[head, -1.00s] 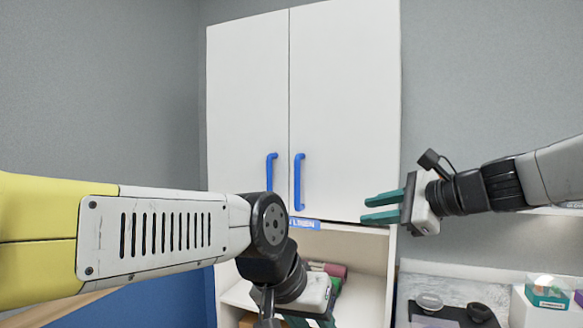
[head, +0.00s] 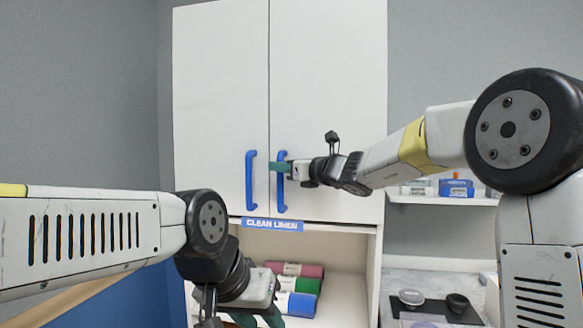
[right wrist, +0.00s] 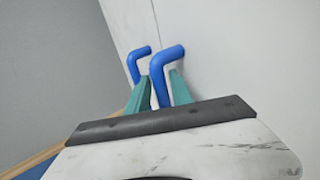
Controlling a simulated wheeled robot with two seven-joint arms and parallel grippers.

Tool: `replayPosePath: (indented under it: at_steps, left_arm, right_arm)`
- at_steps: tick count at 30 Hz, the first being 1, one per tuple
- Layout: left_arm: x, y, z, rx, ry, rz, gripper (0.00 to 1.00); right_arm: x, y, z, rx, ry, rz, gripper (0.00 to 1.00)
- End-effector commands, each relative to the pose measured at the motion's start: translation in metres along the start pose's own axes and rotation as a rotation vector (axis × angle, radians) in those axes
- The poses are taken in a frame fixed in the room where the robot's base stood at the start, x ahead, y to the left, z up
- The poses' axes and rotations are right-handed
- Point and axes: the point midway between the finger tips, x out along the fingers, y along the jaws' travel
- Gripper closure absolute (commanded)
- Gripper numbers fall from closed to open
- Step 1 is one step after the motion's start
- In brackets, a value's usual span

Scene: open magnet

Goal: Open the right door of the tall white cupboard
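The tall white cupboard has a left door (head: 220,100) and a right door (head: 330,90), both closed. Each has a vertical blue handle by the middle seam: the left handle (head: 250,182) and the right handle (head: 281,195). My right gripper (head: 280,167) is at the upper part of the right handle. In the right wrist view the teal fingers (right wrist: 161,92) lie on either side of the right handle (right wrist: 160,68), close to it; whether they clamp it I cannot tell. My left gripper (head: 258,318) is low in front of the open shelf, partly cut off.
A blue "CLEAN LINEN" label (head: 272,225) sits below the doors. To the right are a wall shelf with a blue box (head: 456,188) and a counter with a black tray (head: 435,312).

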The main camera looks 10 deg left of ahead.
Motion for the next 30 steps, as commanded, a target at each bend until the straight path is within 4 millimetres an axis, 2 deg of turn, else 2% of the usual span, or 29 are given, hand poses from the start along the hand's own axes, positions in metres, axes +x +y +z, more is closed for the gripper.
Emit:
replayPosePath:
  at_steps: [3, 11, 15, 16, 30]
  left_arm:
    - [0.0000, 0.0000, 0.0000, 0.000, 0.000, 0.000, 0.64]
    - [0.0000, 0.0000, 0.0000, 0.000, 0.000, 0.000, 0.64]
    - [0.0000, 0.0000, 0.0000, 0.000, 0.000, 0.000, 0.64]
    - [0.0000, 0.0000, 0.0000, 0.000, 0.000, 0.000, 0.64]
    - [0.0000, 0.0000, -0.0001, 0.000, 0.000, 0.000, 0.64]
  right_arm:
    - [0.0080, 0.0002, -0.0001, 0.000, 0.000, 0.001, 0.73]
    - [0.0095, 0.0001, 0.0001, 0.000, 0.000, 0.000, 0.73]
    - [0.0094, 0.0001, 0.0000, -0.001, 0.000, 0.000, 0.97]
    - [0.0094, 0.0001, 0.0000, -0.001, 0.000, 0.000, 1.00]
    - [0.0092, -0.0002, -0.0001, -0.001, 0.000, -0.001, 1.00]
